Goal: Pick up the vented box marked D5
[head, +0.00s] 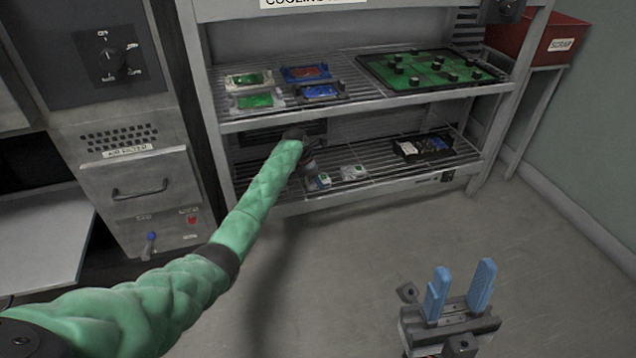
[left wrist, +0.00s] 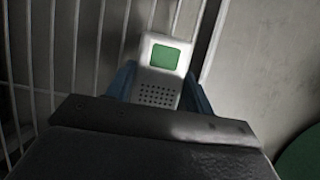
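In the left wrist view a white box (left wrist: 156,76) with a green patch and rows of vent holes lies between the blue fingers of my left gripper (left wrist: 160,84). A finger is close along each side; whether they press on it is unclear. No D5 mark is readable. In the head view my left gripper (head: 310,166) is at the lower shelf, its fingers hardly visible. Two small white boxes show there, one just below the gripper (head: 319,181) and one to its right (head: 354,173). My right gripper (head: 460,292) is open and empty above the floor.
The rack's upper shelf (head: 345,112) hangs over the lower shelf (head: 385,178). It carries several coloured modules and a green board (head: 432,70). A black tray (head: 423,147) lies right on the lower shelf. A red scrap bin (head: 535,45) stands at right. The floor in front is clear.

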